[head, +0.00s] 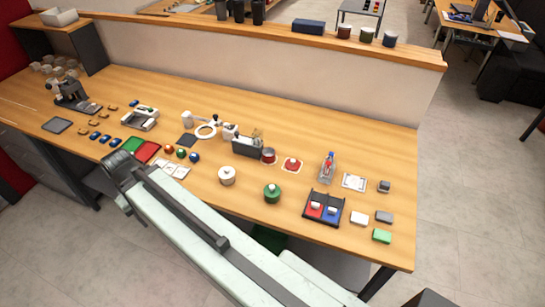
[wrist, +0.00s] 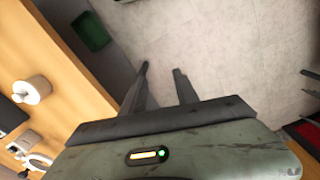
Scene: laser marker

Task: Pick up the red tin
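In the head view a small red tin (head: 268,155) with a greyish lid stands upright on the wooden table, just right of a dark box. A flatter red object with a knob (head: 291,165) sits on a pale red-edged square beside it. A green tin (head: 272,193) and a white tin (head: 227,175) stand nearer the front edge. In the wrist view my gripper (wrist: 161,68) has its two fingers apart, with only floor visible between them. It is away from the red tin, which I cannot make out there. I cannot make out the fingers in the head view.
My arm crosses the table's front left part. A black tray (head: 323,207) with red and blue sections lies to the right, and a bottle holder (head: 328,168) behind it. Several tins stand on the raised ledge (head: 300,37). A green bin (wrist: 90,31) is below the table.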

